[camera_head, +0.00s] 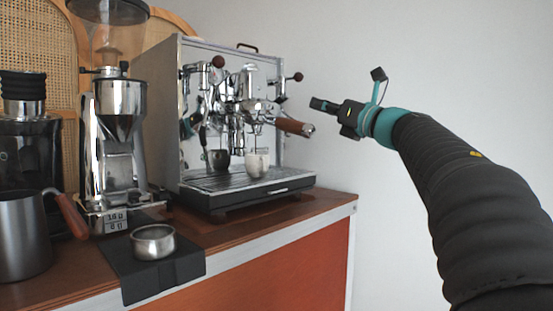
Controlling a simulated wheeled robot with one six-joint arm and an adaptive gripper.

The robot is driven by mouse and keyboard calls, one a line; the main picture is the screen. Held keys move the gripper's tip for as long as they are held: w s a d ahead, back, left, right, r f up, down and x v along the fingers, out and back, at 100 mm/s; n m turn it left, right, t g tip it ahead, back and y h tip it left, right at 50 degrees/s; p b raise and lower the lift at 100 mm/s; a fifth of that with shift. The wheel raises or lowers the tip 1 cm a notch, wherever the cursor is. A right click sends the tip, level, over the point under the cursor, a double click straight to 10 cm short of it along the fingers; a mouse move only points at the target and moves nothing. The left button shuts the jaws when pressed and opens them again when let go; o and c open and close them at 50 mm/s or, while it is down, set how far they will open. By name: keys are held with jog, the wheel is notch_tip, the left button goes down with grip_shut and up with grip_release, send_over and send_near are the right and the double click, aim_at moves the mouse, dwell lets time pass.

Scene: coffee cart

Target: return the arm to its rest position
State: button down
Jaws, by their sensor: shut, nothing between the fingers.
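My gripper (322,105) is at the end of my dark arm, which reaches in from the right edge. It points left in the air, to the right of the espresso machine and above the counter's right end. Its fingers are shut with nothing between them. It appears apart from the machine's wooden-handled portafilter (294,127), which sits lower and to the left. A teal band and a small camera-like part show behind the gripper.
The chrome espresso machine (232,198) stands on the wooden counter (285,215), with a dark cup (218,160) and a white cup (257,163) on its tray. A grinder (118,130), a metal pitcher (22,240) and a metal cup (153,243) on a black mat (190,265) stand left.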

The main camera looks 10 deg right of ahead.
jog(key=w+d+f+m+t+h, duration=0.25)
jog(key=d+m+h, duration=0.4)
jog(key=m, duration=0.35)
jog(key=w+d+f+m+t+h, duration=0.1)
jog(key=w+d+f+m+h, duration=0.15)
jog(key=d+m+h, duration=0.55)
jog(key=s+d+f+m+g+h, duration=0.15)
jog(key=s+f+m+g, duration=0.25)
jog(key=f+m, duration=0.45)
jog(key=s+d+f+m+g+h, duration=0.1)
jog(key=s+f+m+g+h, duration=0.1)
jog(key=s+f+m+g, duration=0.45)
jog(key=s+a+f+m+g+y, duration=0.1)
jog(key=s+a+f+m, duration=0.3)
jog(key=f, duration=0.3)
jog(key=s+a+f+m+g+y, duration=0.1)
jog(key=s+a+f+g, duration=0.1)
jog(key=s+a+f, duration=0.35)
jog(key=s+a+f+m+g+y, duration=0.1)
jog(key=s+a+f+m, duration=0.15)
jog(key=s+f, duration=0.45)
jog(key=s+a+f+g+y+p, duration=0.1)
jog(key=s+a+f+y, duration=0.2)
jog(key=s+a+f, duration=0.4)
jog(key=s+a, duration=0.4)
jog(key=a, duration=0.1)
jog(key=shift+f+y+p, duration=0.4)
jog(key=shift+d, duration=0.1)
